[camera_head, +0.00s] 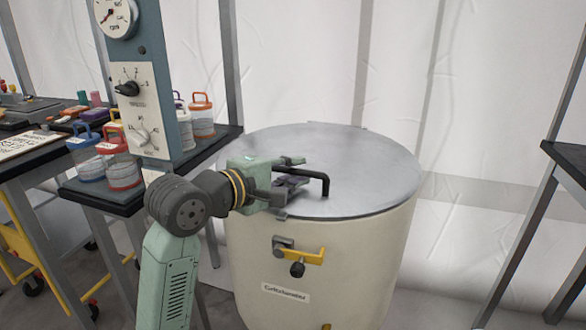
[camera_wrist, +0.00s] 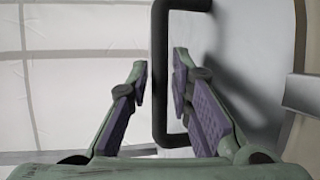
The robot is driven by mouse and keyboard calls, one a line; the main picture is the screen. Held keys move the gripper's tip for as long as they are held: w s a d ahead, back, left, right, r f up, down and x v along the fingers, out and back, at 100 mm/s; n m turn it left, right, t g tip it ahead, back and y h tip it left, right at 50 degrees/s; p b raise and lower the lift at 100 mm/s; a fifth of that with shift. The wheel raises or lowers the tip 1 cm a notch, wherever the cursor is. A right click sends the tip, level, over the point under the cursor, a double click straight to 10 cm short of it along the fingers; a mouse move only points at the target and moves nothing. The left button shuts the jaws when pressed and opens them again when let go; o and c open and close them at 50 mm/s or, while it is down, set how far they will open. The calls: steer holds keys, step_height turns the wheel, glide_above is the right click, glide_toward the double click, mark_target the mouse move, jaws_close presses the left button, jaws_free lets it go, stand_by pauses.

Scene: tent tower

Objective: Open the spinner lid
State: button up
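The spinner (camera_head: 315,255) is a cream drum with a round grey metal lid (camera_head: 365,170) lying flat and closed on top. A black bar handle (camera_head: 325,183) stands on the lid. My gripper (camera_head: 294,186) is over the lid at the left end of the handle, fingers apart. In the wrist view the handle (camera_wrist: 160,40) runs upright, its long bar in line with the gap between the fingertips of my gripper (camera_wrist: 161,75). I see gaps beside the bar; whether it is fully between the pads is unclear. A yellow latch (camera_head: 308,256) with a dark knob is on the drum's front.
A grey gauge panel (camera_head: 150,90) stands at the left, near my arm. Another dark table (camera_head: 570,160) is at the right edge. Floor between drum and right table looks clear.

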jaws_close()
stand_by(0.8)
